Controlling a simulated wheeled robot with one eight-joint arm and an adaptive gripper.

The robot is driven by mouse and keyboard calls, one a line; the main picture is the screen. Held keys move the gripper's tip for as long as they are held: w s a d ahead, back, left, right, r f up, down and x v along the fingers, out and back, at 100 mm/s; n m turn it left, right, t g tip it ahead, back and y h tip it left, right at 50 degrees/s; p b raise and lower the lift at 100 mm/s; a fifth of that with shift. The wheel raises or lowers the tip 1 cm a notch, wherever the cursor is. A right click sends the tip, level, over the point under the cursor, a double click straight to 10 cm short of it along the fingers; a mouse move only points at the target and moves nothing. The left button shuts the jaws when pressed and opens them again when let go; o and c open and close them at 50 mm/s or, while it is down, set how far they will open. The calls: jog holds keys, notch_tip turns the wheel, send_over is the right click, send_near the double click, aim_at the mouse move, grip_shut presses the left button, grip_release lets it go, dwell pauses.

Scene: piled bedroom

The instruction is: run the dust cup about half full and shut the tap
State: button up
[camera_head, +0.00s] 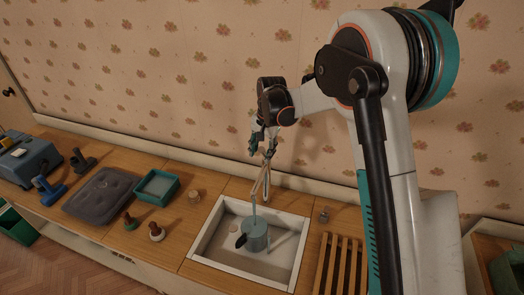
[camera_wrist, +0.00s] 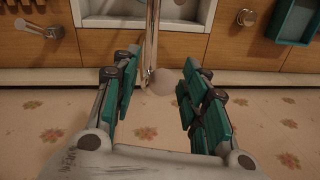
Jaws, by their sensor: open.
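The dust cup (camera_head: 257,236), a blue-grey cup with a dark handle, stands in the white sink (camera_head: 208,238). A thin bluish stream of water (camera_head: 253,206) falls from the tap into it; the water level inside cannot be made out. The metal tap (camera_head: 264,181) rises behind the sink. My gripper (camera_head: 262,146) is above and around the tap's upper part in the head view. In the wrist view my gripper (camera_wrist: 158,82) is open, its teal fingers on either side of the tap (camera_wrist: 151,45), apart from it and empty.
The patterned wall is close behind the tap.

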jog(key=shift+c, duration=0.5)
grip_shut()
jog(key=s+f+t+b, duration=0.1)
jog(key=b, duration=0.1)
jog(key=s+f+t+h+b, duration=0.1)
jog(key=b, duration=0.1)
jog(key=shift+a+f+t, duration=0.15)
jog(key=shift+a+t, duration=0.25)
jog(key=t+b, duration=0.1)
jog(key=f+t+h+b, duration=0.1)
jog(key=b, duration=0.1)
jog(key=shift+s+a+f+t, duration=0.2)
jog(key=shift+s+f+t, duration=0.1)
jog(key=shift+s+t, duration=0.1)
